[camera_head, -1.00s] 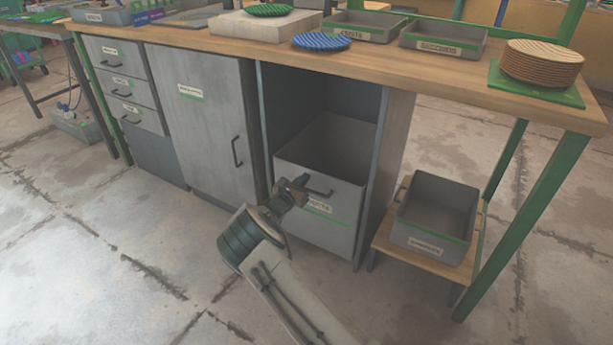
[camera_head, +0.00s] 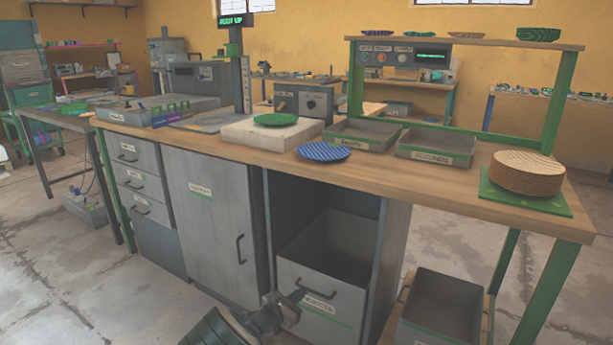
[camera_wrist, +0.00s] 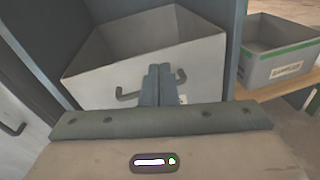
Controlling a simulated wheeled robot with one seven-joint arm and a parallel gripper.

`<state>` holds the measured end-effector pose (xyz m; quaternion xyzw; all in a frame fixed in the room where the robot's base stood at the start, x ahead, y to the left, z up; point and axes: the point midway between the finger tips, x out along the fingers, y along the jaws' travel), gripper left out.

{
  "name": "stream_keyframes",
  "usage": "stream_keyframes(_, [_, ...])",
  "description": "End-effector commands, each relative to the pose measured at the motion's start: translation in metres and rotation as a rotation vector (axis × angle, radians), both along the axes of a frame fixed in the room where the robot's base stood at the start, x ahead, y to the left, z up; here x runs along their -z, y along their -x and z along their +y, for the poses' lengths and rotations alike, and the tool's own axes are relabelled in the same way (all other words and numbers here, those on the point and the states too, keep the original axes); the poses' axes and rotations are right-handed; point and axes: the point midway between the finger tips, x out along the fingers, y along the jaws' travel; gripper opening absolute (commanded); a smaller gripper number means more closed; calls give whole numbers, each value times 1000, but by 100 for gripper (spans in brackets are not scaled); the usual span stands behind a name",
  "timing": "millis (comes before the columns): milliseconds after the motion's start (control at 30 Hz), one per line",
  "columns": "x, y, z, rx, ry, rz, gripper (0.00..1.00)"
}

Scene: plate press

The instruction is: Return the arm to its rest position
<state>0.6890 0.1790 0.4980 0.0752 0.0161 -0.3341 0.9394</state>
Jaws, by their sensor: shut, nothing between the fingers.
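My gripper (camera_head: 292,297) is low in front of the workbench in the head view, at the grey rejects drawer (camera_head: 330,312). In the wrist view its two fingers (camera_wrist: 158,84) are together with nothing between them. The drawer is pulled part way out and looks empty inside. Its handle (camera_wrist: 128,96) shows on both sides of the fingers in the wrist view; I cannot tell whether the fingers touch it. My arm runs off the bottom of the head view, so most of it is hidden.
The wooden bench top (camera_head: 400,178) carries a blue plate (camera_head: 324,151), a green plate (camera_head: 275,120), grey trays (camera_head: 435,145) and a stack of brown plates (camera_head: 528,172). A grey bin (camera_head: 440,310) stands low at the right.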

Motion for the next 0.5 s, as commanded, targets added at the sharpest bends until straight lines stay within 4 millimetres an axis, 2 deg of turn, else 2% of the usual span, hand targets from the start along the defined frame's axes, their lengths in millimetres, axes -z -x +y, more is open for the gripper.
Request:
stream_keyframes(33, [-35, 2, -21, 69, -67, -11, 0])
stream_keyframes(100, [-64, 10, -47, 166, -163, -19, 0])
stream_keyframes(300, [-138, 45, -110, 431, -433, -57, 0])
stream_keyframes(500, [-207, 91, -156, 673, -695, -108, 0])
